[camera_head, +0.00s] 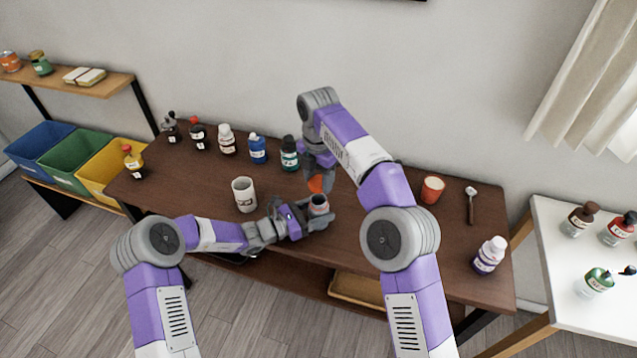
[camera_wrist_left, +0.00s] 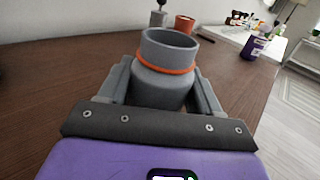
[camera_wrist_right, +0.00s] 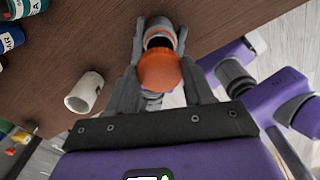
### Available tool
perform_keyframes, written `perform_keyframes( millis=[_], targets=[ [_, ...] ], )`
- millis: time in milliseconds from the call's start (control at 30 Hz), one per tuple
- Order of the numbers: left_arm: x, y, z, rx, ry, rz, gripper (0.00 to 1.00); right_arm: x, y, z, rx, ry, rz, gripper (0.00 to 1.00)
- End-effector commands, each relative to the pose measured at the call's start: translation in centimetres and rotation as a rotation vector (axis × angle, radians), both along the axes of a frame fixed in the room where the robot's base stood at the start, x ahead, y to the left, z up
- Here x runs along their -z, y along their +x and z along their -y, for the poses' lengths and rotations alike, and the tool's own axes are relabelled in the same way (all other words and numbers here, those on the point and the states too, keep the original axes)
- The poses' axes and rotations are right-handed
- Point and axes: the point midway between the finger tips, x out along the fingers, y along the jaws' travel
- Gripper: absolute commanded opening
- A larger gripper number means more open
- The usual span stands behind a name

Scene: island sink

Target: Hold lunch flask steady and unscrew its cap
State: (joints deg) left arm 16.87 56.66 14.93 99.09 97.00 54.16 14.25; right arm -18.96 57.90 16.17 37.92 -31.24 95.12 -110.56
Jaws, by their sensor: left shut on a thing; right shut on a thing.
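The lunch flask (camera_head: 319,203) is a grey jar with an orange ring below its open mouth. It stands upright between the fingers of my left gripper (camera_head: 316,213), which is shut on it; the left wrist view shows the flask (camera_wrist_left: 166,68) close up, with no cap on it. The orange cap (camera_head: 316,184) is off the flask, held by my right gripper (camera_head: 318,172), just above the flask mouth. In the right wrist view the cap (camera_wrist_right: 159,70) sits between the fingertips, and the open flask (camera_wrist_right: 160,32) shows behind it.
A white mug (camera_head: 244,194) stands left of the flask. Several bottles line the table's back left, including a blue one (camera_head: 258,149) and a green one (camera_head: 290,153).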

Motion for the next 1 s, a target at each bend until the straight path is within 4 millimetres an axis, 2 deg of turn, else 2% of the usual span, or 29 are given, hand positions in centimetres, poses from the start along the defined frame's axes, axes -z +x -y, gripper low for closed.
perform_keyframes(
  millis=[167,200,367,733,867,1000],
  targets=[
    [0.0,0.0,0.0,0.0,0.0,0.0,0.0,0.0,0.0,0.0,0.0,-0.001,-0.001,0.15],
    [0.0,0.0,0.0,0.0,0.0,0.0,0.7,0.0,0.0,0.0,0.0,-0.001,-0.001,0.15],
    [0.0,0.0,0.0,0.0,0.0,0.0,0.93,0.0,0.0,0.0,0.0,-0.001,-0.001,0.15],
    [0.0,-0.2,-0.6,-0.002,0.0,0.0,0.93,-0.1,0.0,0.0,0.001,-0.001,-0.001,0.15],
    [-0.1,-1.1,-2.3,-0.003,0.001,-0.002,0.93,-0.6,0.0,0.0,0.0,-0.001,-0.001,0.15],
    [-0.2,-2.5,-5.1,-0.005,0.001,-0.003,0.93,-1.3,0.0,0.0,0.0,-0.001,-0.001,0.15]
  ],
)
